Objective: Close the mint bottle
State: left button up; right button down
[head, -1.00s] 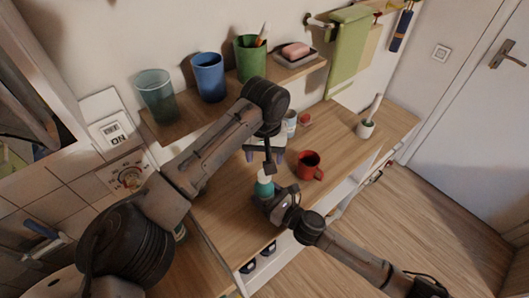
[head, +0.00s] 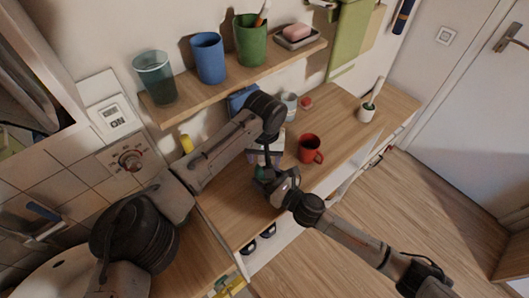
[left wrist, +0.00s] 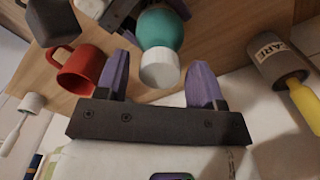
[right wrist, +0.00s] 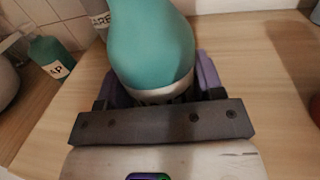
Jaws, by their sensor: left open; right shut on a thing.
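The mint bottle (right wrist: 150,45) is a rounded teal bottle with a pale band low on its body. In the head view, only a little of it (head: 262,172) shows between my grippers. My right gripper (head: 268,182) is shut on its body above the counter. In the left wrist view, a white cap (left wrist: 159,68) sits at the bottle's top end; I cannot tell how tightly. My left gripper (left wrist: 165,85) is open, its purple fingers on either side of the cap and apart from it. In the head view, my left gripper hides the cap.
A red mug (head: 309,149) stands on the wooden counter (head: 235,215) close to the right of my grippers. A brush holder (head: 367,112) stands farther right. A shelf (head: 205,95) above holds several cups. A grey labelled bottle (left wrist: 275,60) is nearby. The counter's front edge is close.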

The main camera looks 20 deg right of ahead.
pick_arm(q)
jog(key=shift+c, duration=0.4)
jog(key=c, duration=0.9)
jog(key=m, duration=0.5)
jog(key=o, duration=1.1)
notch_tip(320, 180, up, 12)
pick_arm(e)
jog(key=shift+c, duration=0.8)
grip_release()
